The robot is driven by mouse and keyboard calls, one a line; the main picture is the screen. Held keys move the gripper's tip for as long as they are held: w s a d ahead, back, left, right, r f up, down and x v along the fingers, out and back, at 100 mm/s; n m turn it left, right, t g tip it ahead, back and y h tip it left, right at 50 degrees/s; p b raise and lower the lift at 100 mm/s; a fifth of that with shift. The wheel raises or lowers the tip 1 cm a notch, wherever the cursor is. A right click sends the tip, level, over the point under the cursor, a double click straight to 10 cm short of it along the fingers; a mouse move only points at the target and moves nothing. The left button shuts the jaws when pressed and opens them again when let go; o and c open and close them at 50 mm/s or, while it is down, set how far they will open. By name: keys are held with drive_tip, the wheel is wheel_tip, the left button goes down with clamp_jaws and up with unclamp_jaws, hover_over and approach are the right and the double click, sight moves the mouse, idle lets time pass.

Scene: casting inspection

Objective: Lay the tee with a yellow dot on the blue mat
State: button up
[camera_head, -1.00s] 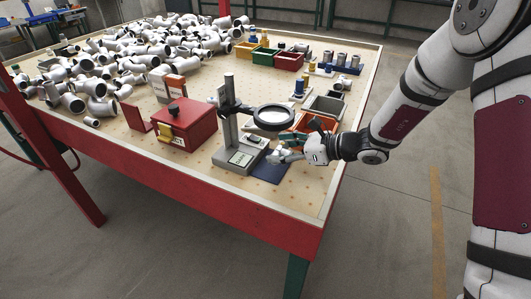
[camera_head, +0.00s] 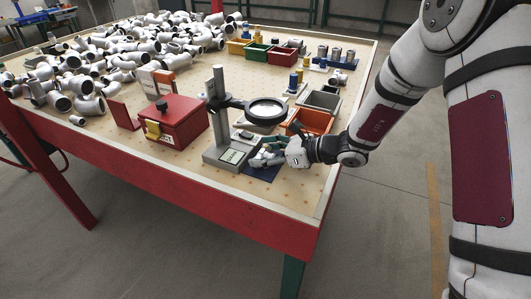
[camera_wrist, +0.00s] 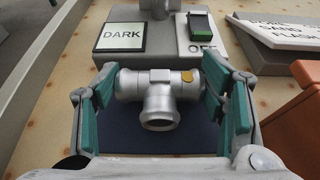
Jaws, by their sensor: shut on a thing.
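A grey metal tee (camera_wrist: 158,92) with a yellow dot (camera_wrist: 188,76) near its right end lies across my gripper (camera_wrist: 160,90). The fingers are shut on the tee's two ends, and its branch points toward the wrist camera. The blue mat (camera_wrist: 145,141) is under the tee in the wrist view. In the head view, my gripper (camera_head: 272,153) holds the tee (camera_head: 262,159) at the back part of the mat (camera_head: 262,174), just in front of the magnifier stand. I cannot tell whether the tee touches the mat.
The magnifier stand (camera_head: 219,106) with its ring lens (camera_head: 266,112) stands close behind my gripper. An orange bin (camera_head: 313,121) is beside it on the right, and a red box (camera_head: 177,122) is to the left. A large pile of pipe fittings (camera_head: 130,52) fills the table's back left.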

drive_tip(key=shift+f, duration=0.15)
drive_tip(key=o, duration=1.6)
drive_tip(key=shift+c, duration=0.2)
drive_tip(key=p+v, duration=0.1)
drive_tip(key=v, duration=1.1)
drive_tip(key=shift+r+p, duration=0.25)
drive_tip(key=shift+p, duration=0.05)
